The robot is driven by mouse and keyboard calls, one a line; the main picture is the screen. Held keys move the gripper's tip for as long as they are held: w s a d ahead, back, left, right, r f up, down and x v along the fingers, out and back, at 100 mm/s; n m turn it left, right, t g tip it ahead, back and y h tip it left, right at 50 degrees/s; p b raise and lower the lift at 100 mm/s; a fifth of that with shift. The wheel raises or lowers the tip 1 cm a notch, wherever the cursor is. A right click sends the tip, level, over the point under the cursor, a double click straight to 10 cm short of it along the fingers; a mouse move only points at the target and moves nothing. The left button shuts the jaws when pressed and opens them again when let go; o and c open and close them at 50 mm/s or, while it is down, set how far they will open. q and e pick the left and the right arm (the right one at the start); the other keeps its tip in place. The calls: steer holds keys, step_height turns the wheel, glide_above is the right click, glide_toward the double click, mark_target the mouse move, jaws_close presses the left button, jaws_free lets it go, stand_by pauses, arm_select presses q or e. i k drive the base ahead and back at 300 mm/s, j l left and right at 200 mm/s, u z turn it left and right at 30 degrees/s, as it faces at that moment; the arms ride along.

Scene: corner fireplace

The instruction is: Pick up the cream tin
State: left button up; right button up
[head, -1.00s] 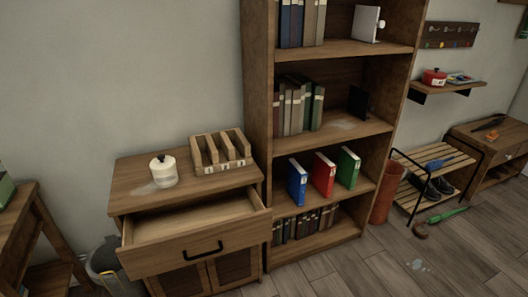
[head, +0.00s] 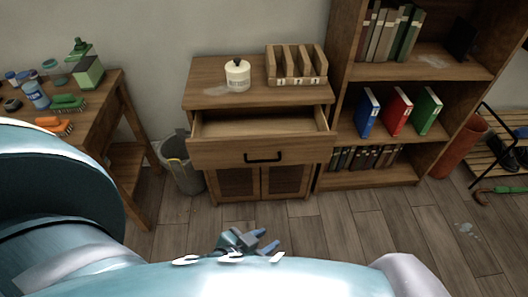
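The cream tin (head: 238,75), a squat off-white pot with a label and a small dark knob on top, stands upright on top of the wooden cabinet (head: 212,68). A pale smear lies on the wood at its left. My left gripper (head: 268,240) shows low in the middle of the head view, partly hidden behind my own arm. Its two blue-grey fingers look apart with nothing between them. It is well below and apart from the tin in the picture. My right gripper is not in view.
The cabinet's empty-looking drawer (head: 262,151) stands open below the tin. A wooden divided holder (head: 296,79) is right of the tin. A bookshelf (head: 340,110) stands at the right, a bin (head: 180,165) and a cluttered table (head: 100,105) at the left.

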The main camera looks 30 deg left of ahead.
mark_target(236, 84)
steer(key=z, duration=0.25)
steer(key=j+z, duration=0.75)
steer(key=j, duration=0.15)
steer(key=k+j, duration=0.1)
steer(key=j, duration=0.25)
steer(key=k+j+z, duration=0.1)
steer(key=j, duration=0.25)
steer(key=k+j+z, duration=0.1)
steer(key=j, duration=0.25)
